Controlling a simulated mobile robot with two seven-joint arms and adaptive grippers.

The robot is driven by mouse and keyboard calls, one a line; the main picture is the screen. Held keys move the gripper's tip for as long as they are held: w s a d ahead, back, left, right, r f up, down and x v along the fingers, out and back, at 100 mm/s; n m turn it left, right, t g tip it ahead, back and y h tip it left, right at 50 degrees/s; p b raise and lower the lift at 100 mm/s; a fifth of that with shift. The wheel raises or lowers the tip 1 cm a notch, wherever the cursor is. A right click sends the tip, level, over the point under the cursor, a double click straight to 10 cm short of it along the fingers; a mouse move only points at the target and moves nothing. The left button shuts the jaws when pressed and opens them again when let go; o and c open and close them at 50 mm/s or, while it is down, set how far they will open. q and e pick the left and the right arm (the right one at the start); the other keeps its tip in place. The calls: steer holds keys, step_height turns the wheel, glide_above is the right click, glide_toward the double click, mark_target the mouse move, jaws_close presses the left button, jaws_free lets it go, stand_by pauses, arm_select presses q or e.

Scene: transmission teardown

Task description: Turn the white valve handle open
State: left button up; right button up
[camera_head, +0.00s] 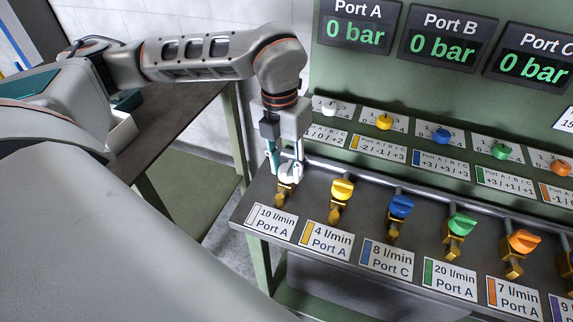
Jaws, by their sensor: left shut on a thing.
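The white valve handle (290,172) sits on a brass valve body (285,192) at the left end of the valve row, behind the label "10 l/min Port A" (272,222). My left gripper (285,160) points down from above and is shut on the white handle. Its fingers hide part of the handle, so its exact angle is hard to tell. My right gripper is not in the view.
Yellow (342,189), blue (401,206), green (461,223) and orange (524,241) valves stand to the right on the same bench. Small coloured knobs sit on the panel behind. The Port A display (360,22), Port B and Port C displays read 0 bar. A dark table (180,125) stands left.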

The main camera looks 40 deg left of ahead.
mark_target(283, 169)
arm_select(q)
steer(key=o, duration=1.1)
steer(key=r, duration=0.8)
steer(key=a+r, duration=0.1)
steer(key=r, duration=0.3)
